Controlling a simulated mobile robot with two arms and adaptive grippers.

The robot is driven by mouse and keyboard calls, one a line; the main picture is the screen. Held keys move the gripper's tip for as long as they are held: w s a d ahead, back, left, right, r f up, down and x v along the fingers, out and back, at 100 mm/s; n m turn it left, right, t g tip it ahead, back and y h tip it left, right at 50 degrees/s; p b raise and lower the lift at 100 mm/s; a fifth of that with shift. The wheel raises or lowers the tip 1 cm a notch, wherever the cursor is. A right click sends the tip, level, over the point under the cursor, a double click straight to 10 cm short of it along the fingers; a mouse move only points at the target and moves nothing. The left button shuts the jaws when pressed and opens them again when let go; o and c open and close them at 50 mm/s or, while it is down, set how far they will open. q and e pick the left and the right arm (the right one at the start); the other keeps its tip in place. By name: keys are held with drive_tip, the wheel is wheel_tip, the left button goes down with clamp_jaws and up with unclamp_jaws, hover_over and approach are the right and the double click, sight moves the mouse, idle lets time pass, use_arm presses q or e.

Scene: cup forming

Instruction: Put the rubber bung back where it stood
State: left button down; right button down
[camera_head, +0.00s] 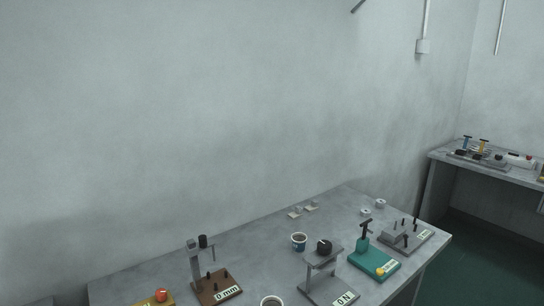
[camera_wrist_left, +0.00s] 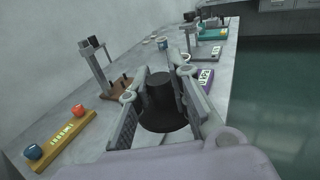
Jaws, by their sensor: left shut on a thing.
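The rubber bung (camera_wrist_left: 160,92) appears to be the black tapered piece in the left wrist view, with a wider dark round part nearer the wrist. My left gripper (camera_wrist_left: 157,84) is shut on it, one finger on each side. The gripper is above the grey bench, and a purple base (camera_wrist_left: 205,79) shows just beyond its right finger. The head view shows neither gripper nor the held bung. I cannot tell which spot the bung stood on.
The bench (camera_head: 240,255) carries a brown-based stand (camera_head: 218,289) marked 0 mm, a grey stand (camera_head: 328,288) marked 0 N, a teal device (camera_head: 374,262), a blue-banded cup (camera_head: 299,242) and a white cup (camera_head: 271,301). A mustard board (camera_wrist_left: 66,138) bears red and blue knobs.

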use_arm(q)
drive_tip(key=shift+s+a+f+n+t+y, duration=0.2)
drive_tip(key=shift+s+a+n+t+y, duration=0.2)
drive_tip(key=shift+n+y, duration=0.8)
drive_tip(key=shift+s+a+f+n+t+y, duration=0.35)
drive_tip(key=shift+n+y, duration=0.3)
drive_tip(key=shift+y, duration=0.95)
drive_tip(key=shift+s+a+f+n+t+y, duration=0.1)
drive_tip(key=shift+s+a+n+t+y, duration=0.35)
drive_tip(key=shift+n+y, duration=0.75)
drive_tip(key=shift+w+a, duration=0.15)
drive_tip(key=shift+w, duration=0.05)
drive_tip(key=shift+r+m, duration=0.1)
drive_tip(key=shift+m, duration=0.15)
